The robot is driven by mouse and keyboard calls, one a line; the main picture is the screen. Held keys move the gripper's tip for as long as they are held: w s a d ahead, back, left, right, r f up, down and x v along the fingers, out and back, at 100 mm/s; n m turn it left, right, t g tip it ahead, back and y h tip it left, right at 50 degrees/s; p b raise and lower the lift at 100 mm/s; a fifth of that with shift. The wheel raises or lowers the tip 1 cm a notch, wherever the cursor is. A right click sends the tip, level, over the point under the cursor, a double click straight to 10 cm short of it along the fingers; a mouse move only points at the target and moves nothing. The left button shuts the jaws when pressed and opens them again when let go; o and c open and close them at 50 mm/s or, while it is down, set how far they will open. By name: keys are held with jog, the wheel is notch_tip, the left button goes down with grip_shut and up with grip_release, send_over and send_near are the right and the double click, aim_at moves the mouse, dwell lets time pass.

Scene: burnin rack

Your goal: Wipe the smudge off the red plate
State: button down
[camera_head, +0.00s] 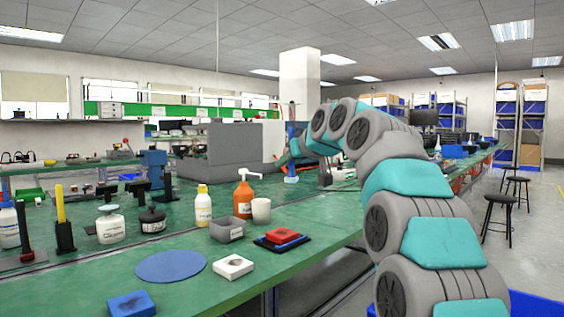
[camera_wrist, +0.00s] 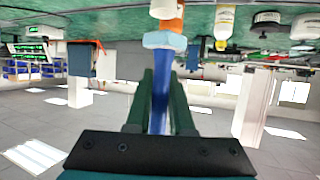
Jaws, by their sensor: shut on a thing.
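A red plate (camera_head: 288,235) lies on top of a blue piece and a black mat (camera_head: 268,243) near the front edge of the green bench. Any smudge on it is too small to tell from here. My gripper (camera_wrist: 161,82) is shut on the blue handle (camera_wrist: 160,105) of a tool with a pale blue and white head (camera_wrist: 165,40). In the head view my arm arches from the lower right, and its far end is above and beyond the plate, apart from it. The wrist view is upside down.
An orange bottle (camera_head: 248,192), a white cup (camera_head: 261,211), a grey bin (camera_head: 227,229) and a yellow-capped bottle (camera_head: 203,206) stand close behind the plate. A marked white block (camera_head: 233,267), a blue disc (camera_head: 171,266) and a blue block (camera_head: 131,304) lie left of it.

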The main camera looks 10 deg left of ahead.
jog(key=shift+f+b, duration=2.2)
jog(key=shift+f, duration=0.75)
jog(key=shift+s+d, duration=0.1)
